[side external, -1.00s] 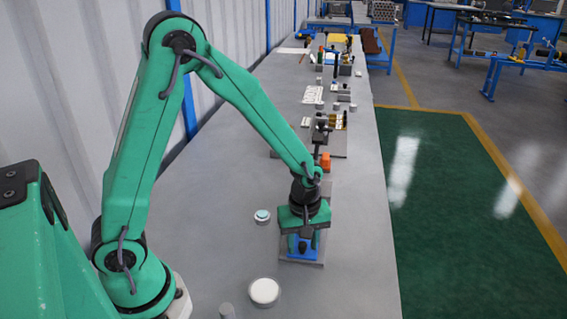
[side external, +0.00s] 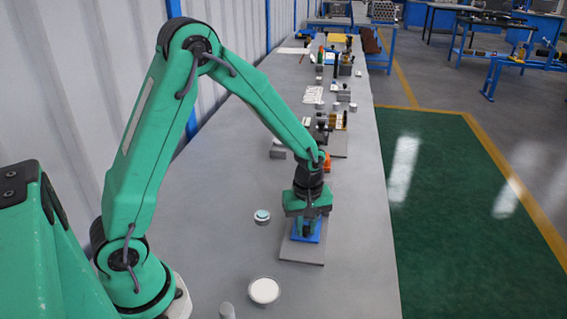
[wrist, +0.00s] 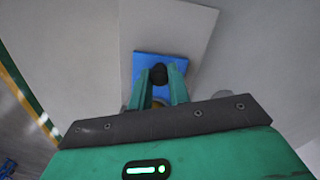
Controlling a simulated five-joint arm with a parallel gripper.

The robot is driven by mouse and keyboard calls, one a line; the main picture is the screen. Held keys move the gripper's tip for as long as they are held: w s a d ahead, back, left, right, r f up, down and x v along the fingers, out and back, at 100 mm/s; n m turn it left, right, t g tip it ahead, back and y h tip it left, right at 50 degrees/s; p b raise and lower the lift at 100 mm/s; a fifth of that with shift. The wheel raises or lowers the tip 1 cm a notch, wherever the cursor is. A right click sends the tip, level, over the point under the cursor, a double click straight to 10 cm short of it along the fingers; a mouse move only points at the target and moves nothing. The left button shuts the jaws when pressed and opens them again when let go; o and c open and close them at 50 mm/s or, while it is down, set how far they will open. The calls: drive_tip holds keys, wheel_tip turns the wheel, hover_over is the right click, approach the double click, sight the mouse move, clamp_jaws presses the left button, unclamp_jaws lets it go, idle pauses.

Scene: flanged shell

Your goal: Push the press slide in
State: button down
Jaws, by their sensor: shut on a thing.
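A blue block (side external: 305,232), which looks like the press slide, sits on a grey base plate (side external: 302,251). The plate (wrist: 165,30) and the blue block (wrist: 147,62) also show in the wrist view. A round black knob (wrist: 158,72) stands on the block. My gripper (wrist: 161,82) is shut on the knob, with one green finger on each side. In the side view my gripper (side external: 306,228) is low over the block and hides much of it and the far part of the plate. A gold-coloured part shows partly between the fingers.
A round white-topped dish (side external: 264,290) and a small dish with a teal top (side external: 262,216) stand left of the plate. The bench left of the plate is mostly clear.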

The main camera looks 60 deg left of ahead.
sight(307, 222)
drive_tip(key=w+a, duration=0.3)
drive_tip(key=shift+w+a+r, duration=0.1)
drive_tip(key=shift+w+a, duration=0.2)
drive_tip(key=c, duration=1.3)
unclamp_jaws()
drive_tip(key=shift+r, duration=0.1)
wheel_tip(307, 222, up, 8)
drive_tip(key=shift+f, duration=0.2)
